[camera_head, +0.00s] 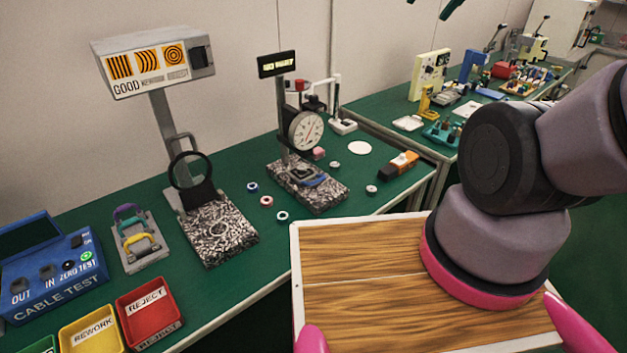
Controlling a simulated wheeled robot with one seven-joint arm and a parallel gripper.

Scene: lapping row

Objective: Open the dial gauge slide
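The dial gauge (306,131) has a round white face with a dark rim. It is mounted on an upright post above a speckled stone base (318,199) on the green bench. A small dark sign (277,64) with lit yellow text tops the post. A dark and blue fixture (311,177) lies on the base below the dial. I cannot make out which part is the slide or how it stands. My arm (500,160) rises at the right, apart from the gauge. My gripper is not recognisable in the picture.
Left of the gauge stands an inspection unit (150,65) on its own stone base. Small rings (267,201) and an orange-black block (398,165) lie nearby. A red reject bin (148,309) and blue cable tester (52,262) are front left. Two dark green shapes (451,9) at the top are unclear.

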